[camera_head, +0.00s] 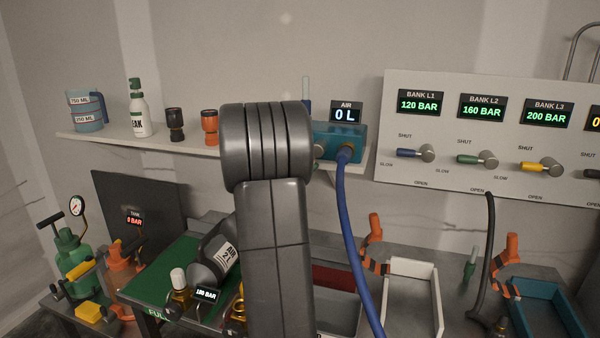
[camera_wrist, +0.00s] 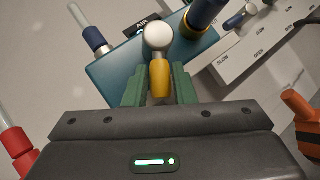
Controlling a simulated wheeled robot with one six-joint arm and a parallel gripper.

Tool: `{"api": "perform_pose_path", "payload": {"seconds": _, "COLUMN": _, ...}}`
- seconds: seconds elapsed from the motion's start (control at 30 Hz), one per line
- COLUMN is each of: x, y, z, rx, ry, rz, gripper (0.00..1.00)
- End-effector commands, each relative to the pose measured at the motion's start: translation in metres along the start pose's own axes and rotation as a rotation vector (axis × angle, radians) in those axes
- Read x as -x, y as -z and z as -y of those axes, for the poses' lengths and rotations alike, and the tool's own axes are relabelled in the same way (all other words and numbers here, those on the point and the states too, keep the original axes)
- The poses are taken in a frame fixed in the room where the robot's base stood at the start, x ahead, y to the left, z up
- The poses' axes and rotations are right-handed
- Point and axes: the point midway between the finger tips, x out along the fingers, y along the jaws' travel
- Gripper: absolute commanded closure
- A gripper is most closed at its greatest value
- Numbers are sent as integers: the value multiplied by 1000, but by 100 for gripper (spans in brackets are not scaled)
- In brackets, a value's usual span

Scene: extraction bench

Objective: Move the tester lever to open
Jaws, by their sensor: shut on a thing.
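The tester is a teal box (camera_head: 352,132) on the wall shelf, with an AIR display (camera_head: 346,114) reading 0 L above it. My arm hides its left part in the head view. In the wrist view the tester (camera_wrist: 112,75) fills the upper middle. Its lever has a yellow handle (camera_wrist: 160,80) on a pale round pivot (camera_wrist: 158,36), and the handle points down the picture. My gripper (camera_wrist: 159,90) has a green finger on each side of the yellow handle and is shut on it. The gripper is hidden behind my arm in the head view.
A blue hose (camera_head: 352,215) hangs from the tester's front. A panel (camera_head: 450,90) with bank levers is at the right. Below are a white tray (camera_head: 411,268), a teal tray (camera_head: 565,292) and a green mat (camera_head: 150,285).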

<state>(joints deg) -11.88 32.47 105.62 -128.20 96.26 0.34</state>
Motion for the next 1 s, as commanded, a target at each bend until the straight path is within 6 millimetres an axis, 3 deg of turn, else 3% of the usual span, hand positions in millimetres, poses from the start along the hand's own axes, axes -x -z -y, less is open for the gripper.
{"api": "perform_pose_path", "payload": {"seconds": 0.5, "x": -5, "y": 2, "z": 25, "rx": 312, "ry": -280, "rz": 82, "gripper": 99}}
{"api": "perform_pose_path", "payload": {"seconds": 1.0, "x": -9, "y": -1, "z": 29, "rx": 423, "ry": -385, "rz": 111, "gripper": 99}}
